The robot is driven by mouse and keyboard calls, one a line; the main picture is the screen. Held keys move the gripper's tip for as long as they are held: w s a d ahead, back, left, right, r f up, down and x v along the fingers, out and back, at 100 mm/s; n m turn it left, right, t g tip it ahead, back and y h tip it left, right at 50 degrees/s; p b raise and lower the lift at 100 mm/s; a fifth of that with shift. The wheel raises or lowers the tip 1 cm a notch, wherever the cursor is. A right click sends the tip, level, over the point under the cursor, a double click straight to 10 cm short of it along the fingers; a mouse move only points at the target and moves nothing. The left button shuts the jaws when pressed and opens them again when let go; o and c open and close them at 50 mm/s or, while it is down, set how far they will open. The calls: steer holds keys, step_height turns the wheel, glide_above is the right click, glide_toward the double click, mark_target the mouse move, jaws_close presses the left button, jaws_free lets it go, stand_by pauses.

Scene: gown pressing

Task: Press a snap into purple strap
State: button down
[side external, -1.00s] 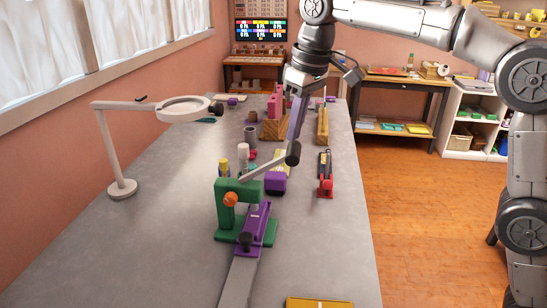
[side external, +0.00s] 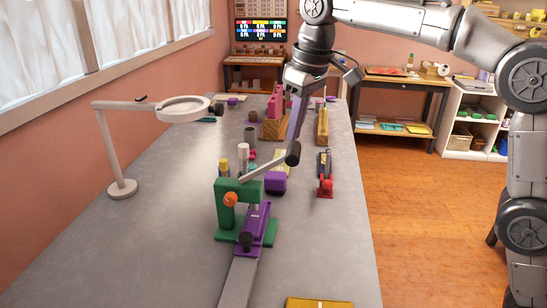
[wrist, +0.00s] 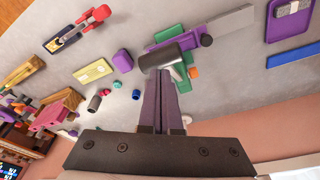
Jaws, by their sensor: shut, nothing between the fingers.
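A green press (side external: 229,207) with an orange knob stands on the table in the side view. A long purple piece (side external: 258,218) with a dark knob lies along its base, over a grey strip (side external: 238,284); I cannot tell whether this is the strap. The press lever (side external: 265,168) slants up to the right and ends in a dark cylindrical handle (side external: 293,153). My gripper (side external: 294,138) is shut and empty, its purple fingers pointing down at the handle. In the wrist view, the fingertips (wrist: 166,76) are right beside the handle (wrist: 160,57); contact is unclear. The snap cannot be made out.
A purple block (side external: 275,182), small bottles (side external: 243,157) and a red-handled tool (side external: 325,175) stand behind the press. A magnifier lamp (side external: 122,186) is at left, and a yellow tray (side external: 318,303) at the front edge. The table's left front is clear.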

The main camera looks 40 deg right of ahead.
stand_by(0.5)
steer(key=shift+f, duration=0.75)
steer(key=shift+s+d+f, duration=0.3)
steer(key=shift+f, duration=0.3)
steer(key=shift+s+d+f, duration=0.25)
steer(key=shift+d+f, duration=0.05)
steer(key=shift+f, duration=0.3)
steer(key=shift+s+d+f, duration=0.2)
steer(key=shift+f, duration=0.45)
steer(key=shift+s+d+f, duration=0.2)
steer(key=shift+f, duration=0.45)
